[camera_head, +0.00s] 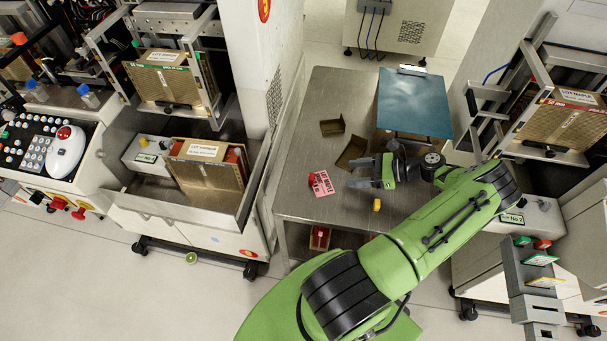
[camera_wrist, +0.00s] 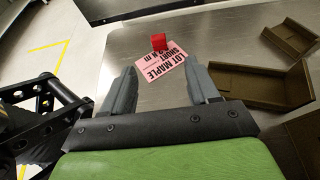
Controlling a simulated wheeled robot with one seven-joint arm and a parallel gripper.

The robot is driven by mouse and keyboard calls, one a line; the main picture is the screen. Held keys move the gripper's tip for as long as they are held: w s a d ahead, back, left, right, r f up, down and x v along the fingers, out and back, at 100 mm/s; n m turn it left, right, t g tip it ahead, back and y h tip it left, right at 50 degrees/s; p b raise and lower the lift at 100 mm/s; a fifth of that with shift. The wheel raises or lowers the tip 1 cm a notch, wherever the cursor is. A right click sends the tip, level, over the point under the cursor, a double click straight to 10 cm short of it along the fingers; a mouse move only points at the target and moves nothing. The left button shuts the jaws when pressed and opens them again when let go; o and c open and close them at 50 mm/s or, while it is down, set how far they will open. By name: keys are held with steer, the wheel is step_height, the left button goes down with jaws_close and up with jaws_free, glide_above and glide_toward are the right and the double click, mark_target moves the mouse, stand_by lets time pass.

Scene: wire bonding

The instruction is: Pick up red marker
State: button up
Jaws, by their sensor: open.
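The red marker (camera_head: 312,179) is a small red block on the steel table (camera_head: 300,215). It stands at the edge of a pink card (camera_head: 324,184). In the wrist view the red marker (camera_wrist: 159,41) is beyond my fingertips, roughly centred between them, at the top of the pink card (camera_wrist: 160,66) reading "LOT MAPLE SHORT". My gripper (camera_head: 350,173) is to the right of the card and marker in the head view. In the wrist view my gripper (camera_wrist: 160,70) has its fingers apart with nothing held. The marker is fully visible and apart from the fingers.
Empty brown trays (camera_head: 352,152) and (camera_head: 332,126) lie behind my gripper. A blue clipboard (camera_head: 413,103) is at the table's back right. A yellow marker (camera_head: 376,205) stands near the front right. A machine (camera_head: 262,100) borders the table's left. The table's left front is clear.

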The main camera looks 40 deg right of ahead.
mark_target(312, 176)
steer(key=b+x, duration=0.1)
steer(key=x, duration=1.3)
steer(key=shift+a, duration=0.2)
steer(key=shift+s, duration=0.1)
jaws_close()
